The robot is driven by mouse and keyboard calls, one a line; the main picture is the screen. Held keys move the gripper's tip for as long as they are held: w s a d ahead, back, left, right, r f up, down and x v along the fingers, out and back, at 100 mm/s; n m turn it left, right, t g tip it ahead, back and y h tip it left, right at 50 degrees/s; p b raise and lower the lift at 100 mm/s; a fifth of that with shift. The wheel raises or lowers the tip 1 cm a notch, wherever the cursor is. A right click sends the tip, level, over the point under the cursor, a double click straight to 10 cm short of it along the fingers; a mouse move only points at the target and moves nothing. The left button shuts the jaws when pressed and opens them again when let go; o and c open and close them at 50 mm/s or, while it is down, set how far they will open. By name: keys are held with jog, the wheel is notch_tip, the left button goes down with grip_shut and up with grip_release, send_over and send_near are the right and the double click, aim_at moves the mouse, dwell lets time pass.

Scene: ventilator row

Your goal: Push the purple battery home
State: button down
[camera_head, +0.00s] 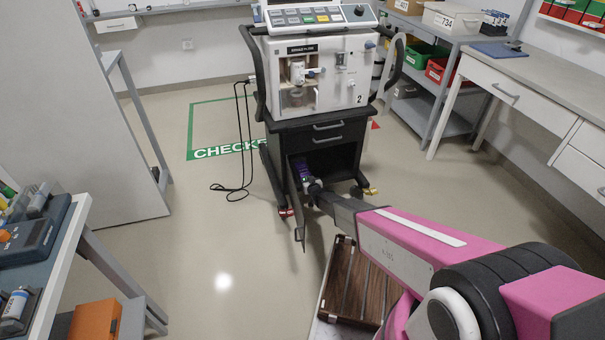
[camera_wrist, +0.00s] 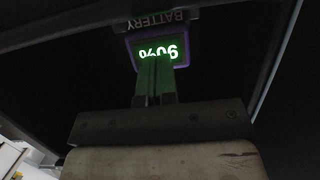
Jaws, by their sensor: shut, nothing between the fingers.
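The purple battery (camera_head: 299,170) shows as a small purple patch inside the open lower bay (camera_head: 338,161) of the ventilator cart, at the bay's left side. In the wrist view the battery's purple-edged face (camera_wrist: 186,45) shows a green 90% readout, upside down, under a BATTERY label (camera_wrist: 155,22). My gripper (camera_head: 308,183) reaches into the bay. In the wrist view my gripper's fingers (camera_wrist: 155,75) are shut together and empty, their tips in front of the battery's face, overlapping the readout's lower edge. Whether they touch it I cannot tell. How deep the battery sits is hidden in the dark.
The bay's door (camera_head: 297,205) hangs open on the left, close to my gripper. A black cable (camera_head: 243,150) hangs to the floor left of the cart. A slatted brown crate (camera_head: 352,285) is below my arm. A workbench (camera_head: 535,75) stands at the right. Floor left of the cart is mostly clear.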

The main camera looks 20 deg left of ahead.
jog(key=shift+w+a, duration=0.15)
dwell(0.4)
jog(key=s+d, duration=0.4)
jog(key=s, duration=0.2)
dwell(0.7)
jog(key=shift+w, duration=0.1)
